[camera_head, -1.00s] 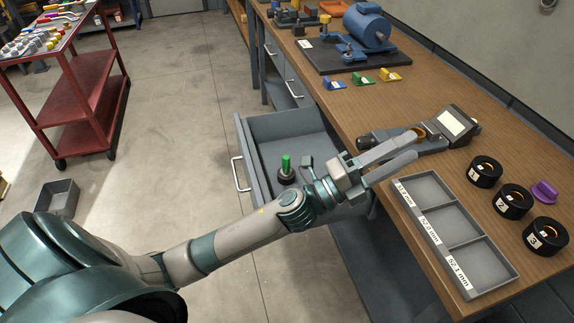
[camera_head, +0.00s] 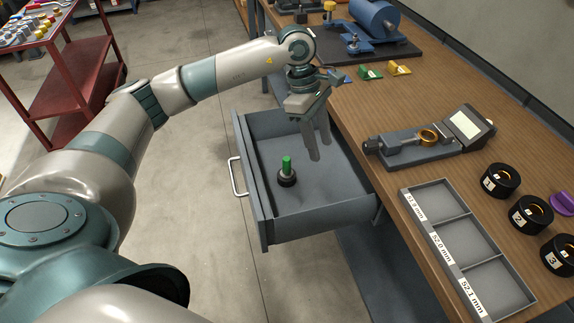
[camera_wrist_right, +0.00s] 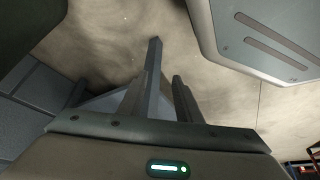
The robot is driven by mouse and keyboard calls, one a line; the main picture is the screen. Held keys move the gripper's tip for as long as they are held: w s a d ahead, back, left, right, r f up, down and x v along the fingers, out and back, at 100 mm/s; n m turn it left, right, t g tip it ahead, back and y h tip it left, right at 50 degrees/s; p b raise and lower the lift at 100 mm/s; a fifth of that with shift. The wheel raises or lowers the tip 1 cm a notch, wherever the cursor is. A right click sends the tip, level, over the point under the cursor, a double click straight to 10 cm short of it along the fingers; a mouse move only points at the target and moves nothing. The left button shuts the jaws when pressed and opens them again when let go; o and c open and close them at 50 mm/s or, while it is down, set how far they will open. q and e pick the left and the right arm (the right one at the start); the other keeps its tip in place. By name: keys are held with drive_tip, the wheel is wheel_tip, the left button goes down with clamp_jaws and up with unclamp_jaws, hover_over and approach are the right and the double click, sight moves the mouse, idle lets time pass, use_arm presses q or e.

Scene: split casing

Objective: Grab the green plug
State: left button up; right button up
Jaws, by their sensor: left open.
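The green plug (camera_head: 287,164) stands upright in the open grey drawer (camera_head: 325,222), a green cylinder rising from a round black base. My left gripper (camera_head: 319,151) is over the drawer, its fingers pointing down, open and empty. It is to the right of the plug and apart from it. My right gripper (camera_wrist_right: 166,62) shows in the right wrist view with a gap between its fingers and nothing held. The plug does not show in that view.
The drawer's walls surround the plug. On the wooden bench are a measuring device (camera_head: 427,140), a grey three-part tray (camera_head: 445,245), numbered black rings (camera_head: 500,180) and small coloured blocks (camera_head: 369,72). A red cart (camera_head: 70,65) stands at the far left.

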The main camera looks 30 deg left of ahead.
sight(286, 158)
use_arm(q)
drive_tip(key=w+a+r+y, duration=0.1)
drive_tip(key=a+r+y, duration=0.1)
drive_tip(key=a, duration=0.8)
drive_tip(key=shift+w+a+r+y, duration=0.2)
drive_tip(key=shift+r+y, duration=0.2)
drive_tip(key=shift+y, duration=0.3)
use_arm(e)
drive_tip(key=shift+w+a+f, duration=0.1)
drive_tip(key=shift+a+f, duration=0.2)
drive_tip(key=shift+f, duration=0.5)
use_arm(q)
drive_tip(key=shift+f, duration=0.1)
wheel_tip(286, 158, down, 12)
drive_tip(key=p, duration=0.2)
drive_tip(key=shift+f+p, duration=0.1)
drive_tip(key=shift+p, duration=0.2)
use_arm(e)
drive_tip(key=shift+w+a+r+t+y, duration=0.25)
drive_tip(key=shift+w+a+r+t, duration=0.2)
drive_tip(key=shift+a+r+t, duration=0.15)
drive_tip(key=shift+w+a+r+t+y, duration=0.25)
drive_tip(key=shift+w+a+r+t, duration=0.25)
drive_tip(key=shift+a+r, duration=0.15)
use_arm(q)
drive_tip(key=shift+d, duration=0.1)
use_arm(e)
drive_tip(key=shift+s, duration=0.1)
